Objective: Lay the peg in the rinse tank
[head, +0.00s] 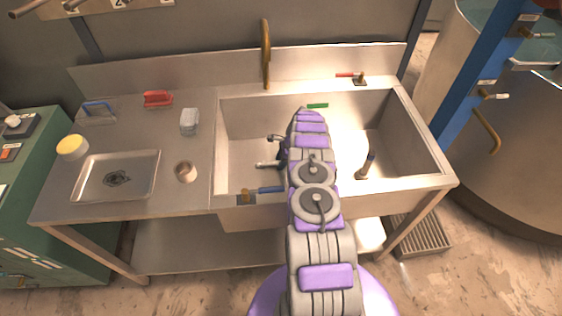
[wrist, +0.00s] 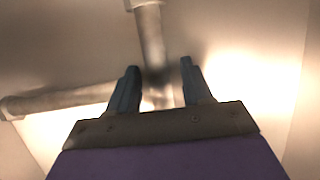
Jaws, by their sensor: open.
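The rinse tank (head: 409,125) is the steel sink basin on the right of the bench. My arm reaches over its front wall, and my gripper (wrist: 158,72) is low inside it. In the wrist view the two dark fingers are open and apart. A grey rod with a collar (wrist: 149,35), possibly the peg, runs down to the gap between the fingertips. I cannot tell whether it touches them. A second grey rod (wrist: 65,98) with an end collar lies to the left; whether the two are joined is unclear. My arm hides part of the tank in the head view.
A brass spout (head: 266,55) stands behind the tank. A blue lever (head: 268,189) sits on the front rim, a red one (head: 347,75) at the back. A dark-topped upright item (head: 367,166) stands inside right. A tray (head: 116,176) and cup (head: 186,172) occupy the left counter.

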